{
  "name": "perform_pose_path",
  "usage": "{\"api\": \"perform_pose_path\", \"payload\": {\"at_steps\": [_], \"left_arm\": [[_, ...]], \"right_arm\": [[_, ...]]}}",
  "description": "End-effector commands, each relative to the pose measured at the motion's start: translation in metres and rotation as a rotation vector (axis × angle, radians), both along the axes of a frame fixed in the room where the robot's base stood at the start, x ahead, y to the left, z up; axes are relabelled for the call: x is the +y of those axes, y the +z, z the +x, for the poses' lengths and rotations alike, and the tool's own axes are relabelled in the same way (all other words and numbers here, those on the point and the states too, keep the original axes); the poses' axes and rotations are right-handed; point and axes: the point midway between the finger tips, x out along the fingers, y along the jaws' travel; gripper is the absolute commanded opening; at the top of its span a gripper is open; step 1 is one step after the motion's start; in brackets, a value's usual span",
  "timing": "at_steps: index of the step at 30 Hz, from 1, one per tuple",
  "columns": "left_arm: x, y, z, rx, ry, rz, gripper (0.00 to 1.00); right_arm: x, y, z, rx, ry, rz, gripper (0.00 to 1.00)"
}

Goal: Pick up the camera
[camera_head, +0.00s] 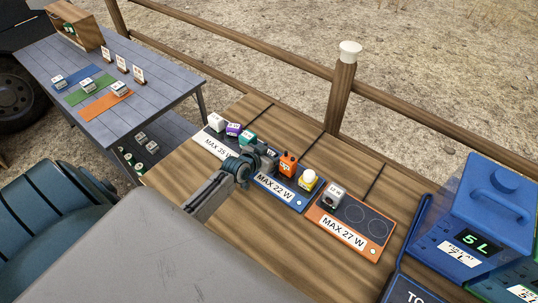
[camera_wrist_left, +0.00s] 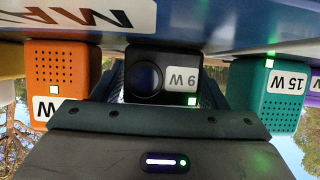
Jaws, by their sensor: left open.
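The camera (camera_wrist_left: 145,78), a black box with a round lens and a "9 W" label, shows upside down in the left wrist view, straight ahead of my left gripper. In the head view my left gripper (camera_head: 262,156) is over the far-left end of the blue "MAX 22 W" board (camera_head: 277,192) and mostly hides the camera. The gripper is open, with dark finger parts showing at both sides of the camera; I cannot tell whether they touch it. My right gripper is not in view.
An orange device (camera_head: 288,163) and a teal "15 W" device (camera_head: 247,138) stand close on either side. A yellow-and-white item (camera_head: 308,179) is beyond the orange one. The orange "MAX 27 W" board (camera_head: 376,253) holds a grey item (camera_head: 331,195). A blue cooler-like box (camera_head: 485,215) stands right.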

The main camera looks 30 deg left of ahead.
Motion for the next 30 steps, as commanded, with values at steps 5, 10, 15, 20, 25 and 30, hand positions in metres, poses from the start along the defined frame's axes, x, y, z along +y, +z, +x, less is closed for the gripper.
{"api": "perform_pose_path", "payload": {"at_steps": [5,10,15,20,25,30], "left_arm": [[0.0,0.0,0.0,0.0,0.0,0.0,0.65],[0.0,0.0,0.0,0.0,0.0,0.001,0.31],[0.0,0.0,0.0,0.0,0.0,0.001,0.28],[0.0,0.002,0.0,-0.001,-0.001,0.002,0.28],[0.0,0.016,0.0,-0.002,-0.002,0.002,0.28],[0.0,0.042,0.001,-0.005,-0.003,0.004,0.28]], "right_arm": [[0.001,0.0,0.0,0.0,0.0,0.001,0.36],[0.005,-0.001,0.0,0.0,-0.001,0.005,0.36],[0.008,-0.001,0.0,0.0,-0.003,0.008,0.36],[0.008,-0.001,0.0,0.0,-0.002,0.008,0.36],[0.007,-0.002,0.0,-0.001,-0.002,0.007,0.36],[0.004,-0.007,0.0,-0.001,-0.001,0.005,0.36]]}}
